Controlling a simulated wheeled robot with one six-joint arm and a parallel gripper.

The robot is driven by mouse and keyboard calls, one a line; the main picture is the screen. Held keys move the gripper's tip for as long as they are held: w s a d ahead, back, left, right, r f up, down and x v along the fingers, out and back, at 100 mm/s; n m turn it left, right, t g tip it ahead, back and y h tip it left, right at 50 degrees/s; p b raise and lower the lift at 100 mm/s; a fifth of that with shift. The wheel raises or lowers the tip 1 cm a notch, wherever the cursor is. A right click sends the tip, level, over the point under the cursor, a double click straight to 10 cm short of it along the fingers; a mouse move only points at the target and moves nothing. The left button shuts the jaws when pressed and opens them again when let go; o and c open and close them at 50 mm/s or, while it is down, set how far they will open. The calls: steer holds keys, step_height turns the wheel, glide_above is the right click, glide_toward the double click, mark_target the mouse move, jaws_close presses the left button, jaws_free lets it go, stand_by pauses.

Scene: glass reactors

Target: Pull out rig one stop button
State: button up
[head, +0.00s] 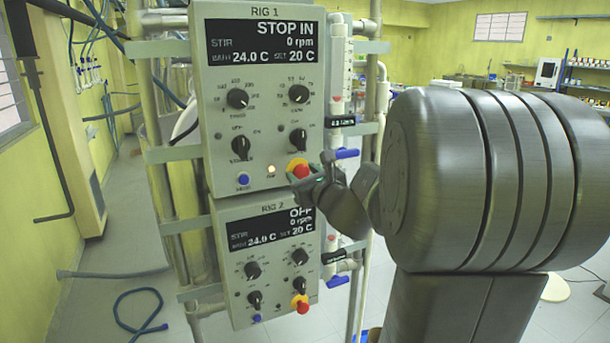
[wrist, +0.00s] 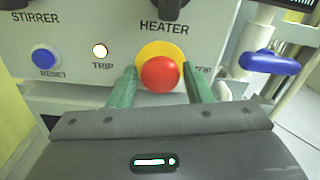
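The rig 1 panel (head: 222,110) is a grey box whose display (head: 265,42) reads "STOP IN", 0 rpm, bath 24.0 C, set 20 C. Its red stop button (head: 300,170) sits on a yellow collar at the panel's lower right; it also shows in the wrist view (wrist: 160,74). My gripper (wrist: 165,88) has its two green fingers apart, one on each side of the red button. Whether the fingers touch the button cannot be told. In the head view my gripper (head: 310,183) partly covers the space just below the button.
The rig 2 panel (head: 235,285) hangs just below, display "OFF", with its own red button (head: 300,303). A blue reset button (wrist: 43,57) and a lit trip lamp (wrist: 100,50) are left of the stop button. A blue valve handle (wrist: 269,62) is at right.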

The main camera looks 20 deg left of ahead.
jaws_close()
steer(key=shift+s+d+f+b, duration=0.1)
steer(key=shift+s+d+b, duration=0.2)
steer(key=shift+d+b, duration=0.1)
steer(key=shift+o, duration=1.9)
jaws_free()
steer(key=b+v, duration=0.1)
steer(key=v, duration=1.3)
